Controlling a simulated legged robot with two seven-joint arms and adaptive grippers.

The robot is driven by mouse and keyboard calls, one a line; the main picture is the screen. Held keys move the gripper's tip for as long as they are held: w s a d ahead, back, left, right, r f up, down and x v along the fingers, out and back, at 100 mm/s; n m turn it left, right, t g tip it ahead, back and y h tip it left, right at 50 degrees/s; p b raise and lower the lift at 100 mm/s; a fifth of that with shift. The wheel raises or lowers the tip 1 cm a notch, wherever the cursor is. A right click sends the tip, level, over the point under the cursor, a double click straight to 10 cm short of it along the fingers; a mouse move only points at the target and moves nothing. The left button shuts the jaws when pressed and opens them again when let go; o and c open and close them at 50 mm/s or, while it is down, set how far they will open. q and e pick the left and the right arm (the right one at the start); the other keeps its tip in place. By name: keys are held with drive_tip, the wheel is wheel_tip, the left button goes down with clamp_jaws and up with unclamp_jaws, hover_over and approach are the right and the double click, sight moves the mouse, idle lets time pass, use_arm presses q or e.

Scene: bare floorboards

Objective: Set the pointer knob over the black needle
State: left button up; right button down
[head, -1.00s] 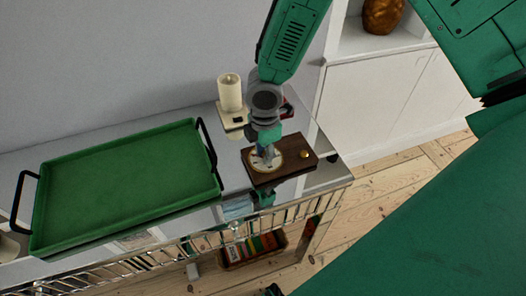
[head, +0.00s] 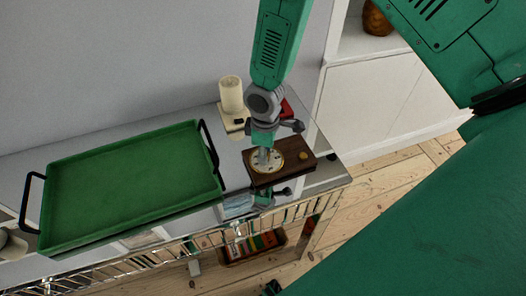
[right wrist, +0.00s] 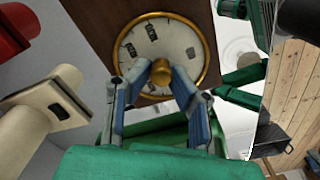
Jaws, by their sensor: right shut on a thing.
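A dark wooden board (head: 288,167) lies on the cabinet top, with a round cream dial (head: 277,163) in a brass rim at its left part. In the right wrist view the dial (right wrist: 185,45) shows several dark marks. My right gripper (head: 264,160) is over the dial, coming down from above. In the right wrist view its blue-grey fingers (right wrist: 160,75) are shut on the round brass pointer knob (right wrist: 161,70), which sits over the dial's face. I cannot make out the black needle or the knob's pointing direction. My left gripper is not in view.
A green tray (head: 130,185) with black handles lies left of the board. A cream candle (head: 231,95) on a stand and a red object (head: 287,108) are behind. A small brass button (head: 303,156) is on the board's right part. The cabinet edge is close in front.

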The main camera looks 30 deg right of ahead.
drive_tip(key=shift+s+d+f+m, duration=0.1)
drive_tip(key=shift+s+f+m, duration=0.15)
drive_tip(key=shift+s, duration=0.2)
drive_tip(key=c, duration=1.5)
unclamp_jaws()
drive_tip(key=shift+o, duration=0.2)
drive_tip(key=shift+r, duration=0.15)
drive_tip(key=shift+w, duration=0.1)
drive_tip(key=shift+w+r, duration=0.1)
wheel_tip(320, 180, up, 12)
drive_tip(key=shift+f, duration=0.2)
